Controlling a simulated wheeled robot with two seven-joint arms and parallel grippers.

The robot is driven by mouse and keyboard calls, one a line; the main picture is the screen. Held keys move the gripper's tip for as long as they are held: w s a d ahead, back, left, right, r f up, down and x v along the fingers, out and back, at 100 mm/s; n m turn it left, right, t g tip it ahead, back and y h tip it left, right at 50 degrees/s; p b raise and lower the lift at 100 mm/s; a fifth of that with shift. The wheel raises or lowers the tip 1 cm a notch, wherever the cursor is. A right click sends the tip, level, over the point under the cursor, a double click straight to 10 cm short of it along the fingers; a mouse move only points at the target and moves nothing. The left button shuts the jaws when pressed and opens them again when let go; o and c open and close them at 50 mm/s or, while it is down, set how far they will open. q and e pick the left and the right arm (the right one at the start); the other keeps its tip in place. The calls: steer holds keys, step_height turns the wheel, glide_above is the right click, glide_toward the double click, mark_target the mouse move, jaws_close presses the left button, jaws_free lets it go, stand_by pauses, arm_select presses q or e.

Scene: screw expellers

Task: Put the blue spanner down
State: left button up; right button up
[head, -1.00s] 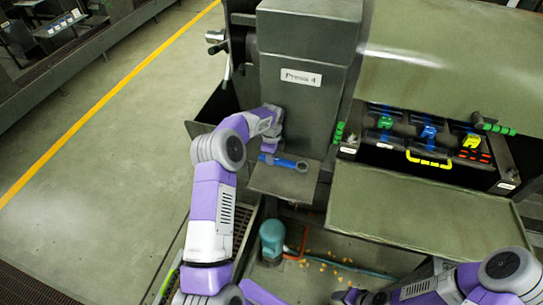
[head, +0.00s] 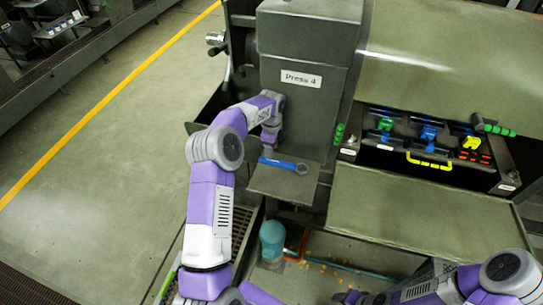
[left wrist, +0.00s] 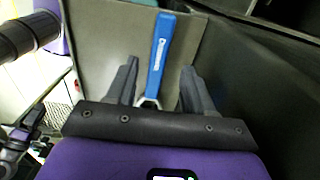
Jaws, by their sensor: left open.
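The blue spanner (head: 284,164) lies flat on the small grey shelf (head: 283,184) at the front of the press. In the left wrist view the spanner (left wrist: 160,52) lies lengthwise on the shelf (left wrist: 110,45), its lower end close to the gripper's base. My left gripper (left wrist: 160,66) is open, one finger on each side of the spanner, both apart from it. In the head view my left gripper (head: 268,144) is just above and behind the spanner's left end and is partly hidden. My right arm enters at the bottom right; its fingers do not show.
The press (head: 302,110) labelled "Press 4" rises right behind the shelf. A rack (head: 430,145) with green, blue and yellow handled parts is to the right. A teal rounded object (head: 272,238) stands below the shelf. The floor at left is clear.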

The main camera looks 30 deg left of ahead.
arm_select(q)
step_height(320, 180, up, 6)
steer(key=shift+r, duration=0.15)
arm_select(e)
steer(key=shift+r, duration=0.1)
stand_by(0.4)
